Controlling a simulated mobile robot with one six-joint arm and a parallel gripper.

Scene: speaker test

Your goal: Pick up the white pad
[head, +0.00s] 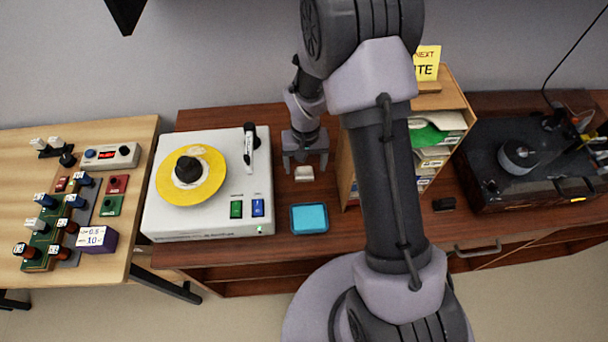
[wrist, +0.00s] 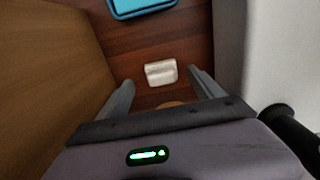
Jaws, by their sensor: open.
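The white pad (head: 304,173) is a small pale block lying on the dark wooden cabinet top, between the white turntable-like device and the wooden shelf unit. It also shows in the wrist view (wrist: 161,72), beyond the fingertips and roughly midway between them. My gripper (head: 305,168) is open and empty, pointing down just behind and above the pad. I cannot tell the exact height of the fingertips above the wood.
A blue tray (head: 309,218) lies in front of the pad. The white device (head: 212,218) stands close on the left, and the wooden shelf unit (head: 349,180) with papers close on the right. A black machine (head: 500,185) stands farther right. Free room around the pad is narrow sideways.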

